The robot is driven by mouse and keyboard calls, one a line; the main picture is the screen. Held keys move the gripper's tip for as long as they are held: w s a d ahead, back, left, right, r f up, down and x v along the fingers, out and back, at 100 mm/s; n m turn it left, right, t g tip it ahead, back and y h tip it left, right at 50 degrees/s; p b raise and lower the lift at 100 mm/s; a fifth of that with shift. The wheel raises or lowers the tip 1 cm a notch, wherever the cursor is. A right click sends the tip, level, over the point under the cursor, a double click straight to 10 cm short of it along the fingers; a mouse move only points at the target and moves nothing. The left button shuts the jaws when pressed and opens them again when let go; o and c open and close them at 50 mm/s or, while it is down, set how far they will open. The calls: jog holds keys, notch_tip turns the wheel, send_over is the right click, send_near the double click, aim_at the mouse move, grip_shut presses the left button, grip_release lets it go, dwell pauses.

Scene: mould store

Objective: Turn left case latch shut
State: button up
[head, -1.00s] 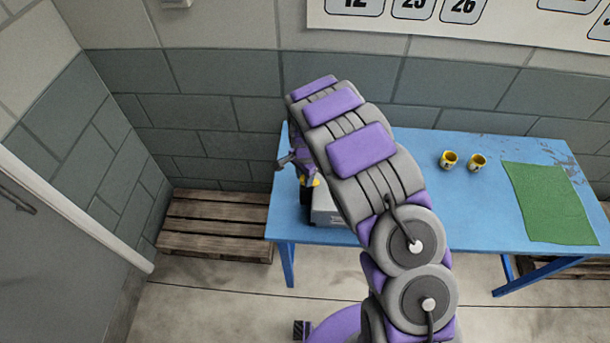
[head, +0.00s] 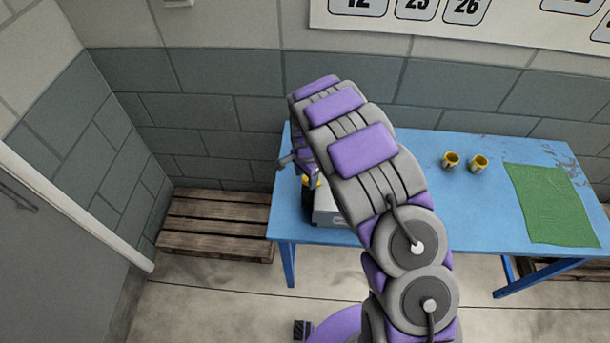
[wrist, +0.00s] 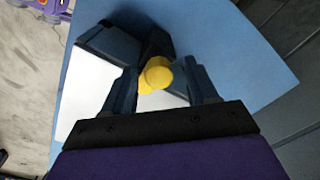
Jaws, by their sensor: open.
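The case (head: 328,210) is a grey box on the left part of the blue table, mostly hidden behind my arm in the head view. In the wrist view its pale surface (wrist: 85,95) shows beneath my gripper. A yellow rounded latch knob (wrist: 156,74) with a dark part behind it lies between my fingers. My gripper (wrist: 160,84) is open, with one finger on each side of the knob; I cannot tell whether either finger touches it. In the head view my gripper (head: 307,182) is at the case's left end, partly hidden by my arm.
A wooden pallet (head: 215,225) lies on the floor left of the table. A block wall stands behind.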

aim_at(306, 178)
notch_tip(306, 178, up, 17)
jog(key=shift+p, duration=0.45)
jog(key=shift+r, duration=0.1)
dwell(0.3)
